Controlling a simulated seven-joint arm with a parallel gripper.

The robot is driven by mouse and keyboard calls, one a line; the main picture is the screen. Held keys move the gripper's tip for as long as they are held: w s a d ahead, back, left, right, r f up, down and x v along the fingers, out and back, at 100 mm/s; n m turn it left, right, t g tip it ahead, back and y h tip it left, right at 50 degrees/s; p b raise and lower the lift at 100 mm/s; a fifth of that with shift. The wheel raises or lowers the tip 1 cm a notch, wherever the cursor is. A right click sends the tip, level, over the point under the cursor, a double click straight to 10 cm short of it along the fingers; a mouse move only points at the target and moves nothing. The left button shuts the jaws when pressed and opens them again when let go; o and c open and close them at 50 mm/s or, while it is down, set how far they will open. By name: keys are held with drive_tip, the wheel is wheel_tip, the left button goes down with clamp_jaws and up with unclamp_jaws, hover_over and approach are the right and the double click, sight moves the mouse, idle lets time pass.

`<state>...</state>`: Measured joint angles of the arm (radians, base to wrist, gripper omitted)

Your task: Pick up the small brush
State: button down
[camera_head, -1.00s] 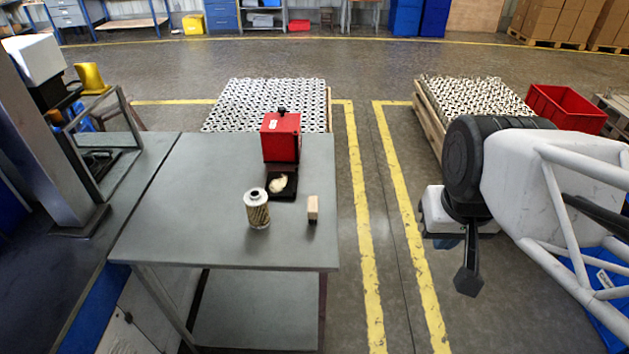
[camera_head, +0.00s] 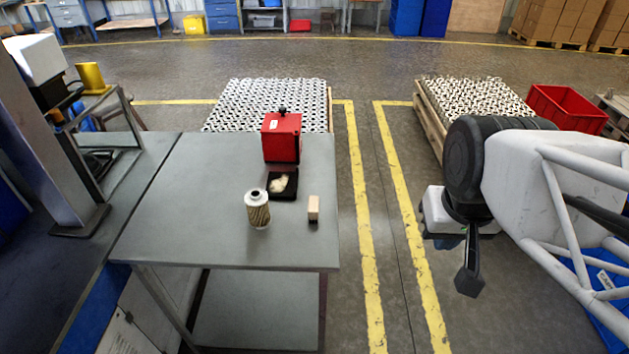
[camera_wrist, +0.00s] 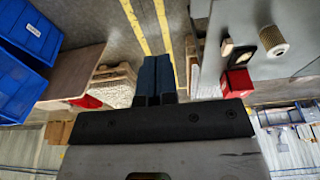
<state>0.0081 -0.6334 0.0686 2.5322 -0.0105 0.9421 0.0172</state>
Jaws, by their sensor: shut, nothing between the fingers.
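The small brush (camera_head: 313,207), a pale wooden block with a dark lower end, stands upright near the right edge of the grey table (camera_head: 170,215). In the wrist view the brush (camera_wrist: 227,47) shows near the table edge, upside down. My gripper (camera_head: 467,284) hangs at the right of the head view, past the table's right edge and well apart from the brush. In the wrist view the gripper's fingers (camera_wrist: 157,82) are together with nothing between them.
A cylindrical filter cartridge (camera_head: 257,209) stands left of the brush. Behind it are a black tray (camera_head: 291,192) with pale contents and a red box-shaped device (camera_head: 281,138). The table's left and front parts are clear. A red crate (camera_head: 566,108) is at the far right.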

unclamp_jaws()
idle(0.6)
drive_tip(key=n+g, duration=0.3)
drive_tip(key=n, duration=1.5)
hover_over(311, 203)
drive_tip(key=f, duration=1.9)
drive_tip(key=shift+s+d, duration=0.1)
drive_tip(key=shift+d, duration=0.3)
drive_tip(key=shift+w+a+f, duration=0.2)
drive_tip(key=shift+a+f, duration=0.15)
drive_tip(key=shift+f, duration=0.05)
